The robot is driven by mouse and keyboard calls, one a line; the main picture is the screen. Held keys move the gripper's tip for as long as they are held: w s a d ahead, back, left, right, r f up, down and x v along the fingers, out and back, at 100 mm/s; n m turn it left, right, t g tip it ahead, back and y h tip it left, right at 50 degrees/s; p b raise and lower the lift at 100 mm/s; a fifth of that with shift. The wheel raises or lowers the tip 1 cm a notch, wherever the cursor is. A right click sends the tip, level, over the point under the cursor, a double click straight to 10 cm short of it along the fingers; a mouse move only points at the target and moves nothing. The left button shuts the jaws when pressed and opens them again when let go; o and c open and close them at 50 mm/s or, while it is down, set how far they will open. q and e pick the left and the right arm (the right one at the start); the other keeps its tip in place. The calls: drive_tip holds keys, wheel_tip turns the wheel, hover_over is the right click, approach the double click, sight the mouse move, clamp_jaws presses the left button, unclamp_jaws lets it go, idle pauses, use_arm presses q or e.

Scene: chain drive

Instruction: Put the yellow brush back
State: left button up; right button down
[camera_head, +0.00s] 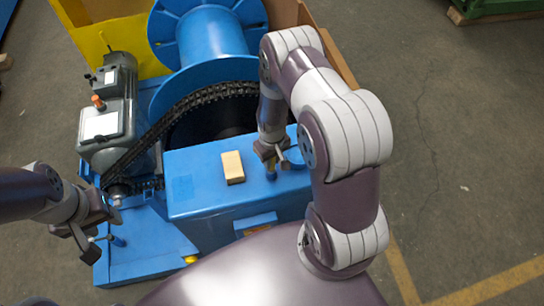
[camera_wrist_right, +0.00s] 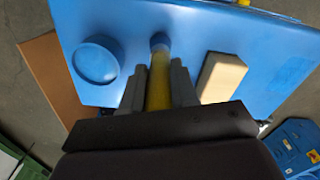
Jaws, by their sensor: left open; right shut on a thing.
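The yellow brush (camera_wrist_right: 158,82) shows in the right wrist view as a yellow shaft between my right gripper's fingers (camera_wrist_right: 158,85). Its far end meets a small blue round part (camera_wrist_right: 159,45) over the blue top; I cannot tell whether it sits in it or only lies in line with it. In the head view my right gripper (camera_head: 271,157) is low over the right part of the blue housing top (camera_head: 195,190), and the brush is hidden there. My left gripper (camera_head: 104,222) is open and empty at the left, near the shaft end below the chain.
A beige block (camera_head: 233,167) lies on the housing top, left of my right gripper. A round blue dish (camera_wrist_right: 97,62) is on the other side. The black chain (camera_head: 165,125), grey motor (camera_head: 108,115) and blue drum (camera_head: 205,40) stand behind. Floor is free at right.

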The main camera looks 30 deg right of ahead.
drive_tip(key=shift+w+f, duration=0.1)
drive_tip(key=shift+f, duration=0.05)
drive_tip(key=c, duration=1.3)
unclamp_jaws()
drive_tip(key=shift+w+f, duration=0.1)
drive_tip(key=shift+f, duration=0.05)
drive_tip(key=o, duration=0.4)
